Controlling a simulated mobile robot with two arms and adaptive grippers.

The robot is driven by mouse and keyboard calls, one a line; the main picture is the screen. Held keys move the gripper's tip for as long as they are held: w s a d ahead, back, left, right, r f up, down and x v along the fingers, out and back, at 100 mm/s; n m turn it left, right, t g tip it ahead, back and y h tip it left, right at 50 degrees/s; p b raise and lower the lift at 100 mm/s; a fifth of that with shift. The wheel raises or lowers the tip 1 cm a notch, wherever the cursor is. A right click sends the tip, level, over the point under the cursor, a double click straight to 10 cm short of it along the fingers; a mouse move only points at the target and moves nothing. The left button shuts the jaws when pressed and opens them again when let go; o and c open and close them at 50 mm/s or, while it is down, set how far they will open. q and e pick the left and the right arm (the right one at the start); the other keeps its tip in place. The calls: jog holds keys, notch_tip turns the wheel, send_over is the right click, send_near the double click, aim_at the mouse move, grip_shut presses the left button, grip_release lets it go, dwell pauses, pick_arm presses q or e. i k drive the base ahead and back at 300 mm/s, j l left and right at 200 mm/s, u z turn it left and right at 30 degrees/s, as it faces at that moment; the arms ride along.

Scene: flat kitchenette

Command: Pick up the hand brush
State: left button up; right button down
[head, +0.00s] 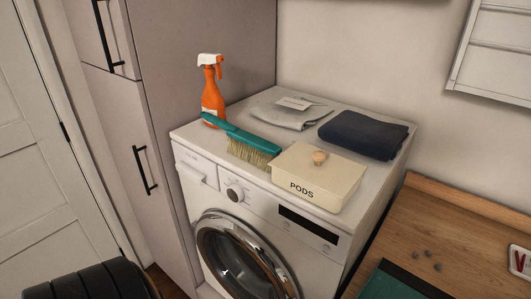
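The hand brush (240,137) has a teal handle and back with pale bristles. It lies on top of the white washing machine (378,179) along the front left edge, handle toward the back left, bristles facing the front. Its handle end is close to the orange spray bottle (212,97), and its head end is close to the cream PODS box (318,178). Neither of my grippers can be made out in the head view. A black ribbed part at the bottom left is probably mine.
A folded grey cloth (290,112) and a folded dark navy towel (362,135) lie behind the brush on the machine. A tall cabinet (205,40) stands against the machine's left side. A wooden counter (451,222) is at the right.

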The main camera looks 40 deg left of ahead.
aim_at(244, 137)
jog(key=j+u, duration=0.1)
jog(key=u, duration=1.45)
